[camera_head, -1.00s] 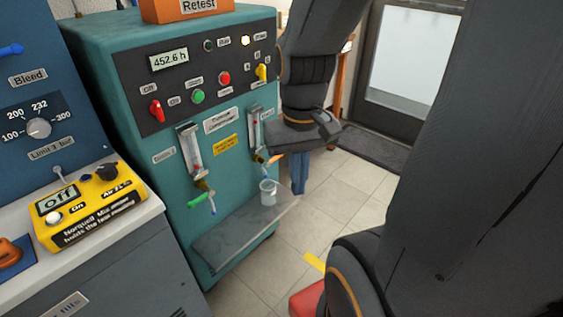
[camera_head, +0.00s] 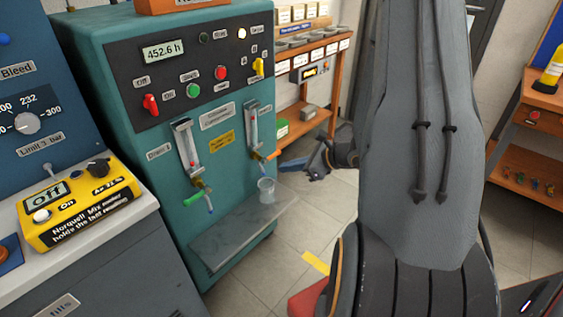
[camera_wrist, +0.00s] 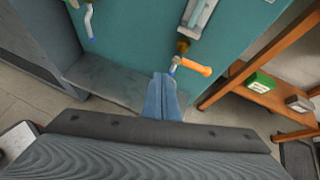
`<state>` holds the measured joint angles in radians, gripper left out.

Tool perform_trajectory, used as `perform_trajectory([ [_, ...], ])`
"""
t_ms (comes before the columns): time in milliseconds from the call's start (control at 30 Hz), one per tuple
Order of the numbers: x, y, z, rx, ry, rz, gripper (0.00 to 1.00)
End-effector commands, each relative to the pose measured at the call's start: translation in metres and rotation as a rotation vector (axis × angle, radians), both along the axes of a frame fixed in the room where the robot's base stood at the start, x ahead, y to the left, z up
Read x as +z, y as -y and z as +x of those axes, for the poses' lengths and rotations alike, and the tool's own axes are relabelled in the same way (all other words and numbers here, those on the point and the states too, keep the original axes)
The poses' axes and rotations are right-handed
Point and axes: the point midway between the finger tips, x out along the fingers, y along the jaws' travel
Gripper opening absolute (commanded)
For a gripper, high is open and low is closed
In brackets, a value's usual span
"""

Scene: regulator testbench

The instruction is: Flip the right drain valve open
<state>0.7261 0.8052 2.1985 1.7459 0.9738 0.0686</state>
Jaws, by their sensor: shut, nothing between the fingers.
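The right drain valve has an orange handle (camera_head: 276,155) below the right sight glass (camera_head: 253,128) on the teal cabinet. In the wrist view the orange handle (camera_wrist: 193,67) sticks out sideways to the right of the valve's blue-tipped spout. My gripper (camera_head: 318,166) has blue fingers and is to the right of the handle in the head view, apart from it. In the wrist view my gripper (camera_wrist: 164,82) is shut and empty, its tips just below the spout in the picture. Whether they touch it is unclear.
A clear cup (camera_head: 266,191) stands on the cabinet's grey shelf (camera_head: 225,243) below the right valve. The left drain has a green handle (camera_head: 194,199). A wooden rack (camera_head: 318,112) stands behind on the right. Tiled floor lies open beside the cabinet.

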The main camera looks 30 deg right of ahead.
Motion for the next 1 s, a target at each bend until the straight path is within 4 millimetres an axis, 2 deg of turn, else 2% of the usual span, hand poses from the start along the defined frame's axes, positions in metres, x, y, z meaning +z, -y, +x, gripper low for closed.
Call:
perform_trajectory([
  [33, -0.014, 0.018, 0.002, -0.083, -0.005, 0.03, 0.0],
  [100, -0.026, 0.038, 0.006, -0.174, -0.006, 0.057, 0.0],
  [200, -0.036, 0.055, 0.007, -0.252, -0.006, 0.079, 0.0],
  [300, -0.04, 0.062, 0.008, -0.283, -0.005, 0.087, 0.0],
  [667, -0.04, 0.061, 0.01, -0.282, -0.005, 0.087, 0.0],
  [867, -0.052, 0.053, 0.027, -0.279, -0.007, 0.087, 0.0],
  [1000, -0.066, 0.045, 0.049, -0.277, -0.006, 0.086, 0.0],
])
